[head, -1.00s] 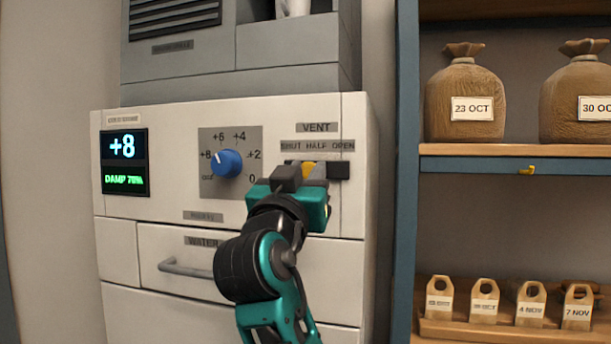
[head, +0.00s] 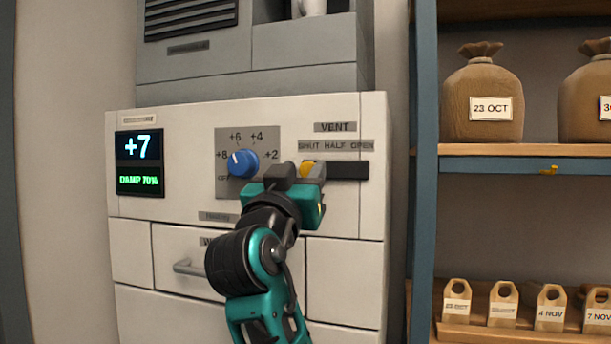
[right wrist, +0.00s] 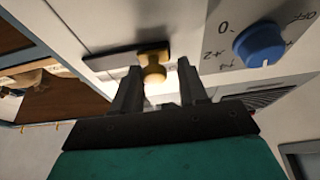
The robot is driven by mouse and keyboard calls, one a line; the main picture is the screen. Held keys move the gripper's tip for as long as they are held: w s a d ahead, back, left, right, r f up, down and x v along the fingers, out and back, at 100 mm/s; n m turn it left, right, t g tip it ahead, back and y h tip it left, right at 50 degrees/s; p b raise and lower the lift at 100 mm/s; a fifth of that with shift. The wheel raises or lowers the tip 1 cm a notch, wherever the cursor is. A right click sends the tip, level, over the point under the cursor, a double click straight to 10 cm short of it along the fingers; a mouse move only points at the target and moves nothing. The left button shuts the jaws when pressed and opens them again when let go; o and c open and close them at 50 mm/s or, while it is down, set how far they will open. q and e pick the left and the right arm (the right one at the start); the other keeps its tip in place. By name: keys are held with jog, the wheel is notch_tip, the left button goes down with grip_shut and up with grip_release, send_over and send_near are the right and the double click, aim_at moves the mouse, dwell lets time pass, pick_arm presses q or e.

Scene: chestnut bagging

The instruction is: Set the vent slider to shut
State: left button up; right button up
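The vent slider's yellow knob (head: 306,168) sits at the left end of its dark slot (head: 346,170), under the word SHUT on the label strip (head: 335,146). My right gripper (head: 298,172) is at the slider with one finger on each side of the knob. In the right wrist view the knob (right wrist: 153,68) is between the spread fingers, close to the left one, with a clear gap to the right one. Whether the near finger touches it I cannot tell. My left gripper is not in view.
A blue dial (head: 242,163) is just left of my right gripper. A display (head: 139,162) reads +7 and DAMP 70%. A drawer handle (head: 188,267) sticks out below. Shelves (head: 500,150) with sacks and paper bags stand at the right.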

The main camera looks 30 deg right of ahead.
jog(key=shift+o, duration=1)
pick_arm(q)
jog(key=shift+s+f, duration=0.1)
pick_arm(e)
jog(key=shift+s+f, duration=0.1)
jog(key=shift+s, duration=0.05)
pick_arm(q)
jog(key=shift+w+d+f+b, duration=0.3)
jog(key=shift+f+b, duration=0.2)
jog(key=shift+b, duration=0.65)
pick_arm(e)
jog(key=v, duration=1.2)
jog(key=shift+s+a, duration=0.2)
jog(key=shift+a, duration=0.1)
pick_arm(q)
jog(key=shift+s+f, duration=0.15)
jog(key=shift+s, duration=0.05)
pick_arm(e)
jog(key=shift+f, duration=0.15)
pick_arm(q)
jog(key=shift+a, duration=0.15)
